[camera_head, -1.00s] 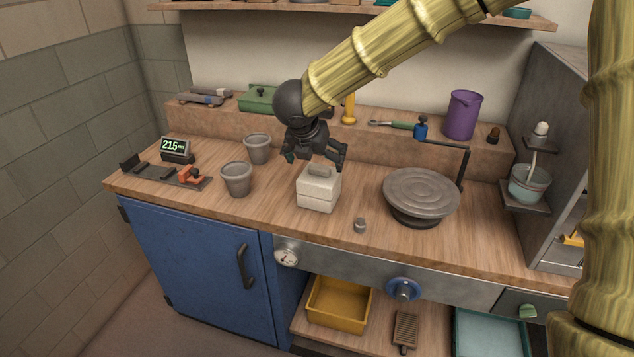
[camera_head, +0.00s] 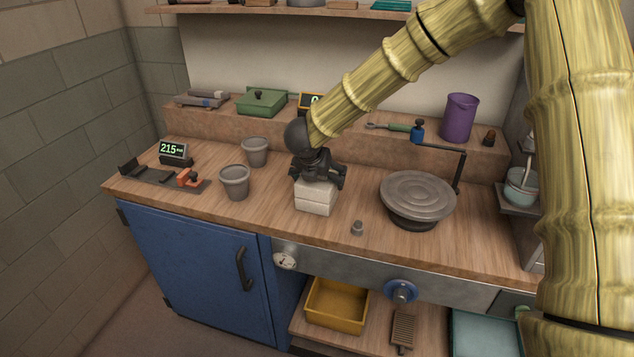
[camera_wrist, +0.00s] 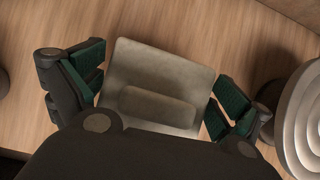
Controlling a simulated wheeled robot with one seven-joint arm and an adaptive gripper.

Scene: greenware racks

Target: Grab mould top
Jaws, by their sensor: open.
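The mould is a pale, off-white two-part block on the wooden counter, with a seam around its sides. Its mould top (camera_head: 316,191) is partly hidden by my gripper in the head view. In the wrist view the mould top (camera_wrist: 160,67) shows from above, with a raised bar handle (camera_wrist: 157,107) between the fingers. My gripper (camera_head: 320,180) is right over the mould, pointing down. In the wrist view my gripper (camera_wrist: 158,98) is open, with its green pads on either side of the handle and apart from it.
Two grey cups (camera_head: 235,182) stand left of the mould. A round grey banding wheel (camera_head: 417,195) stands to the right. A small grey knob-like piece (camera_head: 357,228) lies in front. A raised ledge (camera_head: 220,120) runs behind.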

